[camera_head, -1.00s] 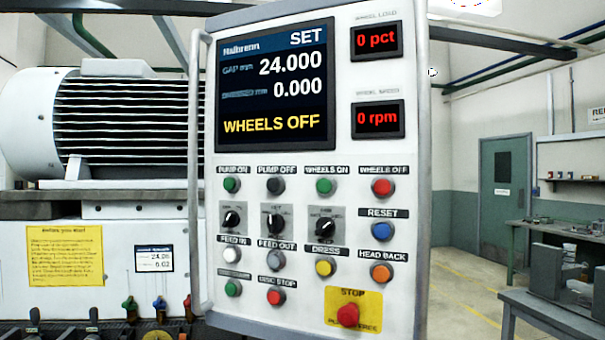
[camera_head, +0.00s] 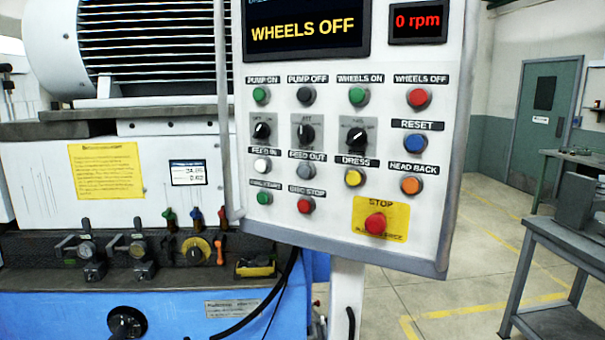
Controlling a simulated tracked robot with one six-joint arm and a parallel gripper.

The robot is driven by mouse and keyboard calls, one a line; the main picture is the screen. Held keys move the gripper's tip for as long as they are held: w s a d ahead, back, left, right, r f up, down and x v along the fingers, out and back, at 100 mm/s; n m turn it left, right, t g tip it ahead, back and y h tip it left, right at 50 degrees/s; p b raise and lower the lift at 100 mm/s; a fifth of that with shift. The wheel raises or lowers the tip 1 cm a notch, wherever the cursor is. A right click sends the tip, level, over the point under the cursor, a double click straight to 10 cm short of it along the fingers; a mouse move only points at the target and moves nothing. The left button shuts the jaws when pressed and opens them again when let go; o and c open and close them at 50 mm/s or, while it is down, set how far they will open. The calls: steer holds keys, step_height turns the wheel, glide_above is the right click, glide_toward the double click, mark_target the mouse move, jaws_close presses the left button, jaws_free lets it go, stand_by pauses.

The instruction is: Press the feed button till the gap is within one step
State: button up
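The control panel (camera_head: 330,226) stands upright in front of me on a post. Its white FEED IN button (camera_head: 262,165) is at the left, with the grey FEED OUT button (camera_head: 306,170) to its right. The screen (camera_head: 306,29) is cut off by the top edge; only "WHEELS OFF" in yellow reads clearly, and the gap figure is out of frame. A red display (camera_head: 417,22) reads 0 rpm. A small card (camera_head: 188,172) on the machine carries two blurred figures. My gripper is not in view.
The blue and white grinder (camera_head: 60,300) with levers and valves fills the left. A red STOP button (camera_head: 376,224) on a yellow plate sits low on the panel. A grey bench (camera_head: 570,245) stands at the right. Floor shows between panel and bench.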

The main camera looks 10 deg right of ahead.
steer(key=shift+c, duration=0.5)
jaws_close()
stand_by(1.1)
